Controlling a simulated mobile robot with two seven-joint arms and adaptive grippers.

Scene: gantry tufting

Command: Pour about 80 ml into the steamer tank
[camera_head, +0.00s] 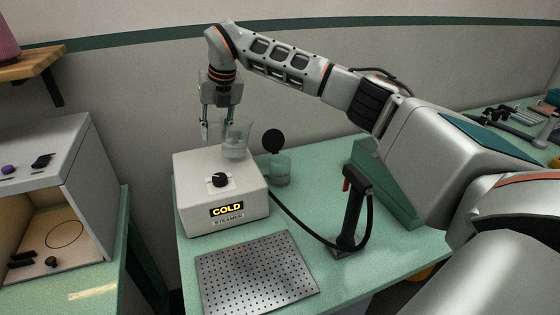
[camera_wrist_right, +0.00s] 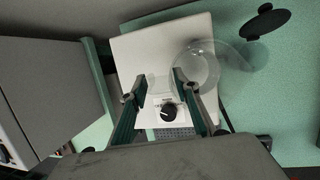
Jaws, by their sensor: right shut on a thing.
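The steamer (camera_head: 195,195) is a white box with a black knob and a display reading COLD; its top also shows in the right wrist view (camera_wrist_right: 150,50). A clear tank (camera_head: 280,172) with a raised round black lid (camera_head: 273,140) stands beside its back right corner. My right gripper (camera_head: 213,130) is above the steamer, shut on a clear beaker (camera_head: 237,140), which looks roughly upright. In the right wrist view the beaker (camera_wrist_right: 197,66) sits at the right finger, left of the faint tank (camera_wrist_right: 243,55). The liquid level is hard to tell. My left gripper is out of view.
A black handheld steamer head (camera_head: 350,215) on a stand and its hose are right of the steamer. A perforated metal plate (camera_head: 255,275) lies in front. An open grey cabinet (camera_head: 60,185) stands left. Green table is bare between plate and stand.

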